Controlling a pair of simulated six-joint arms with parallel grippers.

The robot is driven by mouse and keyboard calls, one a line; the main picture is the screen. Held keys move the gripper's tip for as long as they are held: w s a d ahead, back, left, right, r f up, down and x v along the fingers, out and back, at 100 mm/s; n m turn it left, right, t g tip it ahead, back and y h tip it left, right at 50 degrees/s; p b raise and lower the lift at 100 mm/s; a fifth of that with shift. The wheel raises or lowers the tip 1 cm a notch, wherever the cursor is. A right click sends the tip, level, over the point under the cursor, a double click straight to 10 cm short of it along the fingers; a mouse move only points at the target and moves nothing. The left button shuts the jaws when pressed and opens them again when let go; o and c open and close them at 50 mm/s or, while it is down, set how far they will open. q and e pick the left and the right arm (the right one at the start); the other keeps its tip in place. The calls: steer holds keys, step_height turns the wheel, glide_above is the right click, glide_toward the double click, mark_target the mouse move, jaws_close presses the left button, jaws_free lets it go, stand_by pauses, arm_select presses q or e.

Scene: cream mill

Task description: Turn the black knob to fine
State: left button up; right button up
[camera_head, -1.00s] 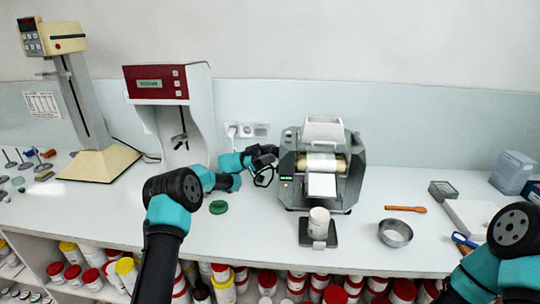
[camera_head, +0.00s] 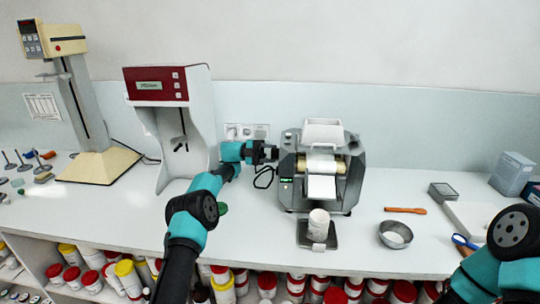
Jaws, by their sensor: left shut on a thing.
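The grey mill (camera_head: 346,195) stands on the bench right of centre, with a white hopper on top, rollers and a white apron in front. A small green-lit display shows on its front left. My left gripper (camera_head: 271,153) reaches the upper left side of the mill and is shut on the black knob there. The knob is hidden by the dark gripper, so its setting cannot be read. Only part of my right arm shows at the lower right; its gripper is out of frame.
A white jar (camera_head: 318,224) stands on a dark plate before the mill. A metal bowl (camera_head: 395,235), an orange spatula (camera_head: 405,210) and a grey box (camera_head: 443,192) lie to the right. A red-fronted device (camera_head: 158,85) stands left. A black cable hangs beside my left gripper.

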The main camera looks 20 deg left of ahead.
arm_select(q)
steer(key=shift+m, duration=0.6)
steer(key=o, duration=0.9)
